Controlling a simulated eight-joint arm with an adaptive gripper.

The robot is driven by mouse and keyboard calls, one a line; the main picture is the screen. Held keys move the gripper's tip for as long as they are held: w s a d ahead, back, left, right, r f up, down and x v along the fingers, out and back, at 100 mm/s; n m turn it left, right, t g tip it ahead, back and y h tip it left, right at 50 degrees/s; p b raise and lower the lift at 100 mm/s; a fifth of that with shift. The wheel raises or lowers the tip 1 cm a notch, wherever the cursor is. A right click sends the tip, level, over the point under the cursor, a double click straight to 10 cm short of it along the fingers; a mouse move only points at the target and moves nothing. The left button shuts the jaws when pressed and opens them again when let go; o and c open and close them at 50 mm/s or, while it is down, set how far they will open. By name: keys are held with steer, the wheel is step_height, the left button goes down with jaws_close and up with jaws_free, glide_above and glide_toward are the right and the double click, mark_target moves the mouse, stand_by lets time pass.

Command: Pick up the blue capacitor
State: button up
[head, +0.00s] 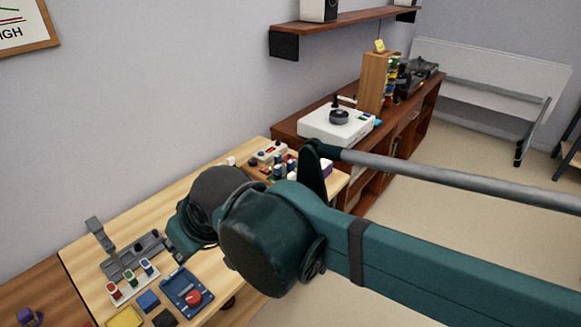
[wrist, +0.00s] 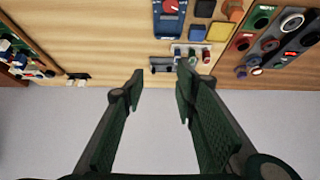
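In the head view, a small blue cylinder (head: 146,266) stands in a white strip (head: 136,282) beside a green one (head: 129,275) and a red one (head: 114,290). It looks like the blue capacitor, but I cannot be sure.
A grey fixture (head: 131,254) with an upright arm stands behind the strip. A blue meter with a red dial (head: 187,291), a blue block (head: 148,301) and a yellow block (head: 124,318) lie in front. A white turntable (head: 337,125) sits on the cabinet further back.

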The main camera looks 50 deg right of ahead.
steer(key=w+d+r+m+y, duration=0.1)
steer(key=w+d+r+m, duration=0.3)
steer(key=w+d+m, duration=0.5)
steer(key=w+d+m+p, duration=0.1)
steer(key=w+d+m, duration=0.6)
steer(key=d, duration=0.1)
steer(key=m+t+h+p, duration=0.1)
steer(key=m+t, duration=0.5)
steer(key=m, duration=1.4)
glide_above(304, 167)
step_height(304, 167, down, 2)
step_height(304, 167, down, 22)
steer(key=shift+r, duration=0.1)
steer(key=shift+f, duration=0.65)
steer(key=shift+w, duration=0.1)
